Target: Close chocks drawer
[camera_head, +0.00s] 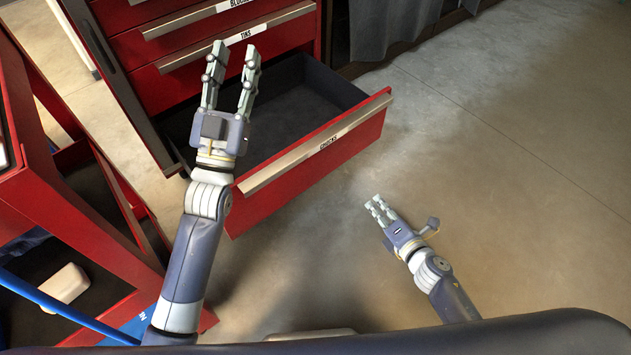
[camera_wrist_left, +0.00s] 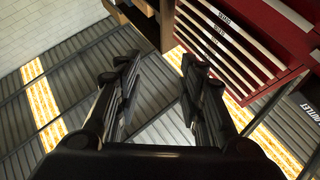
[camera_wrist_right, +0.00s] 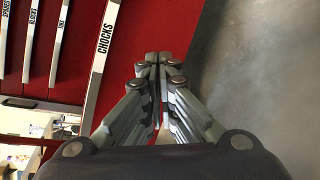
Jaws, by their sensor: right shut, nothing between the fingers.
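The chocks drawer (camera_head: 318,151) is the lowest red drawer in view and stands pulled well out of the cabinet. Its dark inside looks empty where visible; my left arm hides part of it. Its labelled handle strip also shows in the right wrist view (camera_wrist_right: 101,55). My left gripper (camera_head: 234,58) is open and empty, above the drawer in the head picture, its fingers pointing toward the cabinet. It also shows open in the left wrist view (camera_wrist_left: 158,62). My right gripper (camera_head: 372,201) is shut and empty, apart from the drawer front and to its right.
The red cabinet (camera_head: 130,45) has other drawers, including a TINS drawer (camera_head: 240,42), which look shut. A red frame (camera_head: 45,190) with a blue bar (camera_head: 60,305) stands at the left. The concrete floor (camera_head: 520,180) on the right is clear.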

